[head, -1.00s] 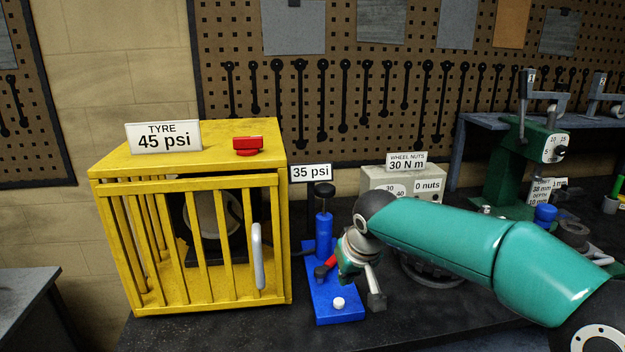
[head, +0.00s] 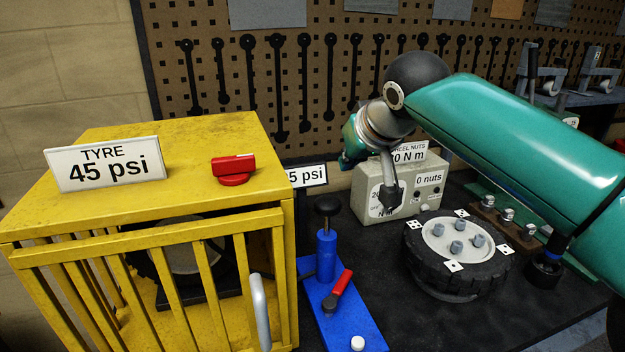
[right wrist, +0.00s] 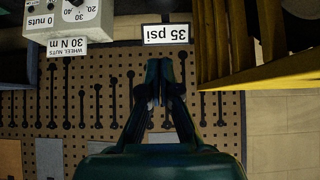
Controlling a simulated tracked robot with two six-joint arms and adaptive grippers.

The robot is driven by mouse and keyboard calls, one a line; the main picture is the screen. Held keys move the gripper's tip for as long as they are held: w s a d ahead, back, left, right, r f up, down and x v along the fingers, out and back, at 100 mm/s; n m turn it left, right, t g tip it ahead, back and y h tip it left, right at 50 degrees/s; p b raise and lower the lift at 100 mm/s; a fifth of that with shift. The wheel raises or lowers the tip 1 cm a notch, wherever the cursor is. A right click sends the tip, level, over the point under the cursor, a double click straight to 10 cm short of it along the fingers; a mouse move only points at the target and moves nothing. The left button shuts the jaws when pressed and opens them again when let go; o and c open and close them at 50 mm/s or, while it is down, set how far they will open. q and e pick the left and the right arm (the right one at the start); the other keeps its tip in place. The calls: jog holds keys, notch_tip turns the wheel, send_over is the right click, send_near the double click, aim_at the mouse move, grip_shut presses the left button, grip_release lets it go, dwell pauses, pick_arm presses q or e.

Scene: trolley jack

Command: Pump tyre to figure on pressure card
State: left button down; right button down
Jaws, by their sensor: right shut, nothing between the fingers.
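The pressure card (head: 104,164) on the yellow cage reads TYRE 45 psi. A dark tyre (head: 150,262) shows partly behind the cage bars. The blue pump (head: 326,262) stands right of the cage, with a black knob on top, a red-handled lever (head: 342,282) and a white button (head: 357,343) on its base. The pump's readout (head: 307,176) is partly hidden by the cage; in the right wrist view the readout (right wrist: 165,34) reads 35 psi, upside down. My right gripper (head: 347,160) is shut and empty, above and behind the pump, apart from it. Its fingers (right wrist: 165,68) meet in the right wrist view. My left gripper is out of view.
The yellow cage (head: 262,240) has a grey handle and a red knob (head: 234,169) on top. A wheel (head: 455,262) lies right of the pump. A tool pegboard backs the bench.

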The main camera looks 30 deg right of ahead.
aim_at(326, 196)
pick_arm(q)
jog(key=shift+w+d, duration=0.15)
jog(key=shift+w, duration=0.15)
pick_arm(e)
jog(key=shift+w+r, duration=0.15)
jog(key=shift+w, duration=0.05)
